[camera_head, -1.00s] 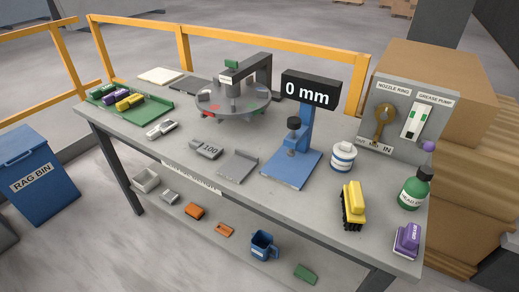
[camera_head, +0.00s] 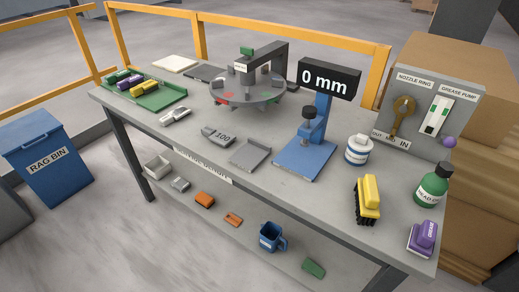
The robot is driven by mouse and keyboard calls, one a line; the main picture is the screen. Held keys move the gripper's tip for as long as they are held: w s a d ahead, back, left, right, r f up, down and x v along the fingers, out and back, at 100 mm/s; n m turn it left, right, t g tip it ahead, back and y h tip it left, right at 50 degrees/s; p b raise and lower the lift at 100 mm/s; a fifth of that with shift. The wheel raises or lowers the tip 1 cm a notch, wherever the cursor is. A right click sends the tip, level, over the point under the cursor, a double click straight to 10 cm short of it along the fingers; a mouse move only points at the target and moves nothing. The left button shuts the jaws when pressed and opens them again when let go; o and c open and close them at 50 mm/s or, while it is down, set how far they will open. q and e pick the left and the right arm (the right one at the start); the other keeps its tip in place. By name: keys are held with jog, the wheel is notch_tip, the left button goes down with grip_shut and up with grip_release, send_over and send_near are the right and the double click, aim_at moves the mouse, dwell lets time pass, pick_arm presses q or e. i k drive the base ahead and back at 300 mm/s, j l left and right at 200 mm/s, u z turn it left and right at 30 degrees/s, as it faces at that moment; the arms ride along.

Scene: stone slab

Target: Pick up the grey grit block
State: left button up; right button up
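A dark grey block marked "100" (camera_head: 218,137), which looks like the grey grit block, lies on the slab-topped bench (camera_head: 195,143) near its front edge. It sits just left of a flat grey tray (camera_head: 250,154). Neither of my grippers is in view.
A blue gauge stand (camera_head: 303,158) under a "0 mm" display (camera_head: 330,76) stands right of the tray. Behind is a round turntable (camera_head: 250,94). A green tray (camera_head: 160,103) holds several coloured blocks at left. A yellow brush (camera_head: 368,195) is at right.

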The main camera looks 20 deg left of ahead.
aim_at(225, 138)
jog(key=j+z, duration=0.2)
jog(key=z, duration=0.3)
jog(key=j+z, duration=0.25)
jog(key=z, duration=0.2)
jog(key=j+z, duration=0.25)
jog(key=z, duration=0.25)
jog(key=k+j+z, duration=0.15)
jog(key=j, duration=0.25)
jog(key=k+j+z, duration=0.15)
jog(key=j, duration=0.25)
jog(key=k+j+z, duration=0.15)
jog(key=j, duration=0.2)
jog(key=k+j+z, duration=0.15)
jog(key=j, duration=0.2)
jog(key=k+j+z, duration=0.1)
jog(key=j, duration=0.25)
jog(key=k, duration=0.1)
